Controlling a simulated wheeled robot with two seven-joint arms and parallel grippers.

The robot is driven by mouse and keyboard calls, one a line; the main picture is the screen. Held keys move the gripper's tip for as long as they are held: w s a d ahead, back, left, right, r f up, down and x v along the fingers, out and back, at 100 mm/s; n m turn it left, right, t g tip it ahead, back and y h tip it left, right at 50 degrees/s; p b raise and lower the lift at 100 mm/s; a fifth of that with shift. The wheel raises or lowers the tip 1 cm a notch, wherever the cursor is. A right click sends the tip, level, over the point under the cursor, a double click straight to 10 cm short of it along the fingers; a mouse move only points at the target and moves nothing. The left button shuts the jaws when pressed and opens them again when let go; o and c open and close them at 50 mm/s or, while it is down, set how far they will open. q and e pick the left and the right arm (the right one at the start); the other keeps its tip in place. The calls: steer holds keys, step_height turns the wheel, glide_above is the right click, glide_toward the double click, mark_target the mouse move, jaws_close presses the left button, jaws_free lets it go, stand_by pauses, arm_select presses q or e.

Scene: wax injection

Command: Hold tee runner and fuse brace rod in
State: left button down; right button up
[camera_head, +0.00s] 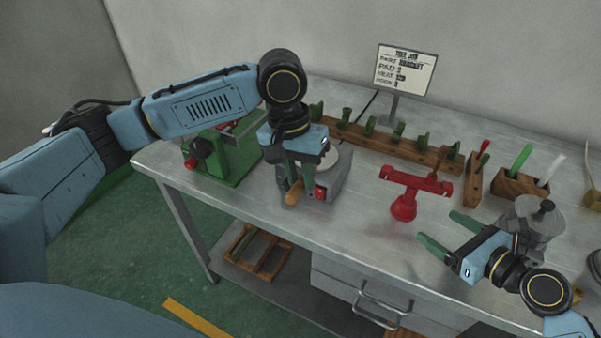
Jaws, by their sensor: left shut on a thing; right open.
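The red tee runner (415,181) stands on the bench right of centre, with a crossbar on top and a round foot. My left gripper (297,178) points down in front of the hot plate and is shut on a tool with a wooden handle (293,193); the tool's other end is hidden. My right gripper (447,231) is open and empty, to the lower right of the tee runner and apart from it. A thin red rod (485,147) stands in a small wooden holder (472,184); I cannot tell whether it is the brace rod.
A grey hot plate (341,185) with a pale round top stands behind my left gripper. A green machine (228,158) is to its left. A wooden rack (375,146) with several green pieces runs along the back, below a sign (405,70).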

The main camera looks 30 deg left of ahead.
mark_target(414, 207)
arm_select(q)
steer(key=shift+w, duration=0.2)
arm_select(e)
steer(key=shift+w, duration=0.35)
arm_select(q)
steer(key=shift+f, duration=0.2)
arm_select(e)
steer(key=shift+w+a, duration=0.15)
steer(key=shift+w, duration=0.05)
arm_select(q)
step_height(414, 207, down, 4)
steer(key=b, duration=0.4)
steer(key=shift+s+r, duration=0.15)
steer(key=shift+r, duration=0.1)
arm_select(e)
steer(key=x, duration=0.5)
steer(key=shift+a+f, duration=0.25)
arm_select(q)
steer(key=shift+r, duration=0.2)
arm_select(e)
steer(key=shift+r+x, duration=0.25)
steer(key=shift+x, duration=0.75)
arm_select(q)
steer(key=shift+f, duration=0.1)
arm_select(e)
steer(key=shift+x, duration=0.95)
steer(key=shift+c, duration=0.2)
